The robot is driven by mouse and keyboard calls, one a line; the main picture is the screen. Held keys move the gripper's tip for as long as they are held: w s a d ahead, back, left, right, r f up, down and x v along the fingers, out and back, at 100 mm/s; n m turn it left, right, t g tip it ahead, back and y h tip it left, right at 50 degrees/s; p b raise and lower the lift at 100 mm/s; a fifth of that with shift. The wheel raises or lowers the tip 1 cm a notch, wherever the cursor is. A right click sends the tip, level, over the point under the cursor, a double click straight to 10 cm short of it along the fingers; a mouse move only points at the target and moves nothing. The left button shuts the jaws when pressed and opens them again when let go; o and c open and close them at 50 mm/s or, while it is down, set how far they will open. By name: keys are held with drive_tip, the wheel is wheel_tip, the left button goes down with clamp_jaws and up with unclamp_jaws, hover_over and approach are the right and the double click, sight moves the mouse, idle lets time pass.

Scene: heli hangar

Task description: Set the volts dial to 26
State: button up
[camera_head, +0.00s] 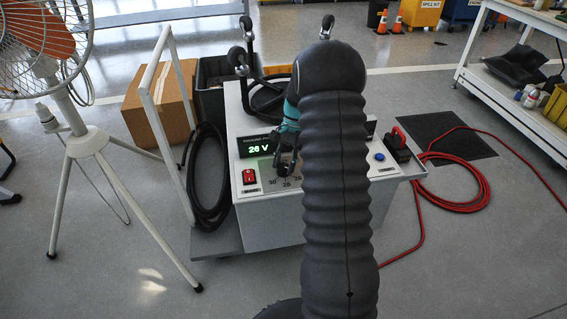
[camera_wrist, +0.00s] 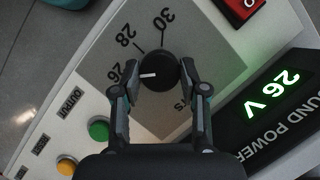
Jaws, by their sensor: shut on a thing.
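The volts dial (camera_wrist: 157,78) is a round black knob on a grey scale plate in the wrist view. Its white pointer line points left, toward the 26 mark beside a finger. The display (camera_wrist: 272,105) reads 26 V in green, and it also shows in the head view (camera_head: 258,148). My gripper (camera_wrist: 160,72) is shut on the dial, with one finger on each side of the knob. In the head view my gripper (camera_head: 286,163) is at the panel, and it partly hides the dial. My arm covers the middle of the panel.
The panel is on a white power cart (camera_head: 270,220). A red switch (camera_head: 249,176) and a blue button (camera_head: 379,157) are on it. Green (camera_wrist: 99,130) and amber (camera_wrist: 66,165) buttons lie near the gripper. A fan (camera_head: 85,140) stands left; red cable (camera_head: 455,190) lies right.

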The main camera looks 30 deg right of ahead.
drive_tip(key=shift+w+r, duration=0.1)
drive_tip(key=shift+w, duration=0.1)
drive_tip(key=o, duration=0.9)
drive_tip(key=shift+o, duration=1.2)
drive_tip(key=shift+a, duration=0.25)
drive_tip(key=shift+d+r, duration=0.3)
drive_tip(key=shift+r, duration=0.05)
drive_tip(key=v, duration=1.1)
drive_tip(key=shift+w+a, duration=0.15)
drive_tip(key=shift+w, duration=0.05)
